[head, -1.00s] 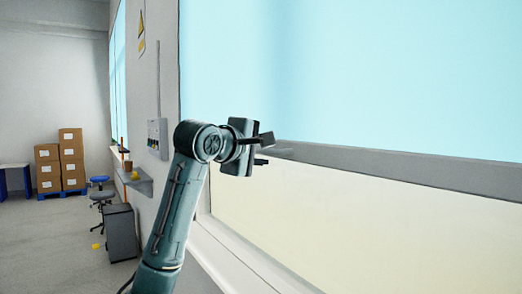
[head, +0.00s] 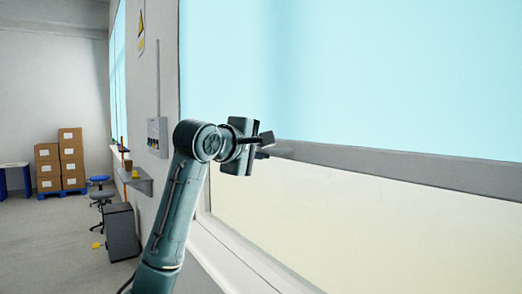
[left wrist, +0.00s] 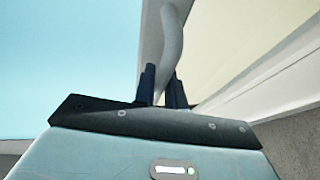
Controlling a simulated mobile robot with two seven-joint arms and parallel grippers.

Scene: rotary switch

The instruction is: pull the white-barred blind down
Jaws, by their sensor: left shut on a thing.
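The blind (head: 380,70) is a light blue sheet covering the upper part of the window, with a pale grey-white bar (head: 400,166) along its lower edge. My left gripper (head: 267,147) is at the left end of this bar. In the left wrist view, its two dark fingers (left wrist: 162,90) are shut on a pale curved handle (left wrist: 173,42) at the bar. The fingers hide part of the handle. The blue sheet (left wrist: 70,60) shows left of the bar there. My right gripper is not in view.
Below the bar, the window pane (head: 350,220) is uncovered, with a white sill (head: 235,262) beneath. A wall shelf (head: 138,181), a switch box (head: 157,137), a dark cabinet (head: 122,232) and a stool (head: 100,195) stand to the left. Boxes (head: 60,160) are farther back.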

